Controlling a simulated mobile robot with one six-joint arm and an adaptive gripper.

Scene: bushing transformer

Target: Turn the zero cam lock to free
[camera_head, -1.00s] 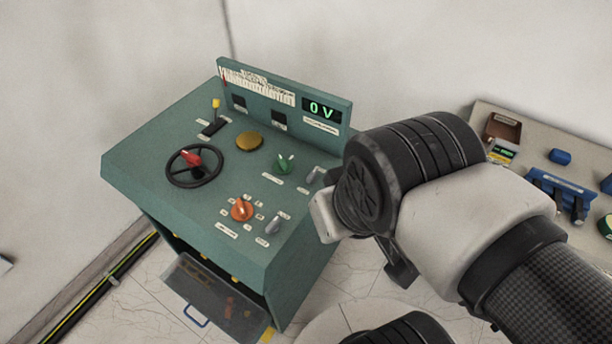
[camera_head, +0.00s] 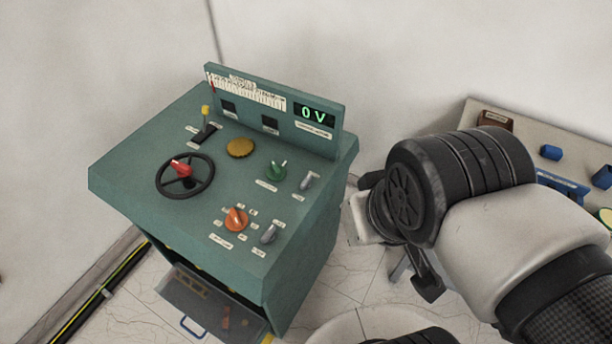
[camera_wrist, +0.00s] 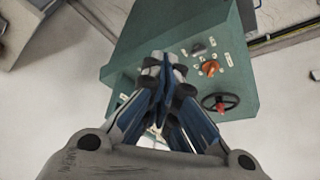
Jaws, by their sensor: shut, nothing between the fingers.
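The teal control console (camera_head: 130,185) stands left of my arm in the head view. Two grey lever knobs sit on its right side, one upper (camera_head: 309,181) and one lower (camera_head: 269,234). The labels are too small to read, so I cannot tell which knob is the zero cam lock. In the wrist view my gripper (camera_wrist: 165,65) is shut and empty, its fingertips together in front of the console's image. A grey knob (camera_wrist: 198,47) shows to the right of the fingertips, apart from them. In the head view my wrist hides the fingers.
The console also carries an orange knob (camera_head: 236,219), a green knob (camera_head: 276,171), a red-handled handwheel (camera_head: 185,177), a yellow button (camera_head: 240,148) and a yellow-tipped lever (camera_head: 206,124). The display (camera_head: 314,114) reads 0 V. An open drawer (camera_head: 210,305) juts out below. A side table (camera_head: 480,113) stands right.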

